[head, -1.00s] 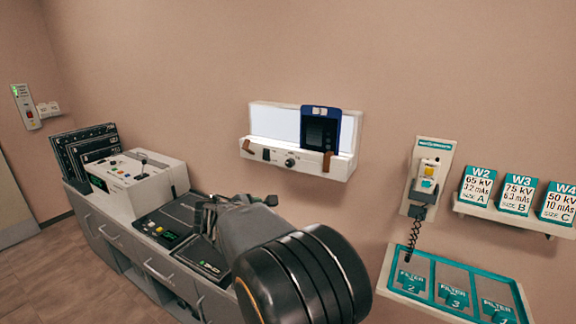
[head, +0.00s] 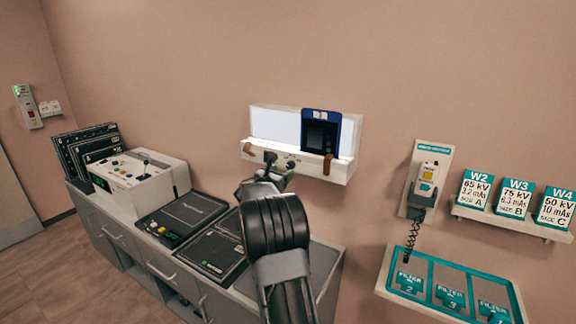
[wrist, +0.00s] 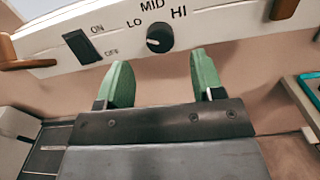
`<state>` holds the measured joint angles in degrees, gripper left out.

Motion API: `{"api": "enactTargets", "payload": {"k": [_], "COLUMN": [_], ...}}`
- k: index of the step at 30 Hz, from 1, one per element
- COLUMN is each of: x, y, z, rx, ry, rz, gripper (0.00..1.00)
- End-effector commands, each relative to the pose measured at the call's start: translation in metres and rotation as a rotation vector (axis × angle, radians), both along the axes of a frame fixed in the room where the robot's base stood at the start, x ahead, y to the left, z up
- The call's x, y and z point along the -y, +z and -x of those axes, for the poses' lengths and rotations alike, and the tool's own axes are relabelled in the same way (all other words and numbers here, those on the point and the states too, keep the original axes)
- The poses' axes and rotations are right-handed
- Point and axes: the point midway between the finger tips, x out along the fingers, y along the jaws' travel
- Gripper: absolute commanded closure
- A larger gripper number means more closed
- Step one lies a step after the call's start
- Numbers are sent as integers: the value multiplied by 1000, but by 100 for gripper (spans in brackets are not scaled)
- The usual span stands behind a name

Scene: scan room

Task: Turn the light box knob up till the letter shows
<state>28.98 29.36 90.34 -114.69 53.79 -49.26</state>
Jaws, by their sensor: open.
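The light box (head: 346,172) hangs on the wall, its panel glowing white. A blue-framed dark film (head: 321,140) stands against its right half; its face looks dark. In the wrist view, the round black knob (wrist: 160,37) sits on the white front strip, under the marks LO, MID and HI. A pale mark shows on its left side, toward LO. My gripper (wrist: 161,75) is open and empty, with green fingertips just below the knob, one on each side and apart from it. In the head view, my gripper (head: 280,163) is at the box's front and covers the knob.
A black ON/OFF switch (wrist: 82,46) is left of the knob. Brown brackets (wrist: 283,9) flank the strip. Below stands a counter with a control console (head: 140,172). At right are a wall handset (head: 427,180), card shelf (head: 510,222) and filter tray (head: 440,310).

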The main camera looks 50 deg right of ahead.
Motion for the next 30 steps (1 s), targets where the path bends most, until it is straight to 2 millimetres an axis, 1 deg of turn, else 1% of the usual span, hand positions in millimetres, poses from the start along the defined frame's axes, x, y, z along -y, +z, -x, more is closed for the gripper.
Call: {"api": "enactTargets", "payload": {"k": [1, 3, 9, 15, 23, 30], "x": [9, 19, 38, 46, 46, 46], "y": [2, 2, 1, 0, 0, 0], "z": [-2, -4, -10, -11, -12, -11], "rx": [-1, 0, 1, 1, 2, 2], "ry": [-2, -2, -1, 0, 1, 0], "rz": [0, 0, 0, -1, 0, 0], "gripper": [39, 39, 39, 39, 39, 61]}}
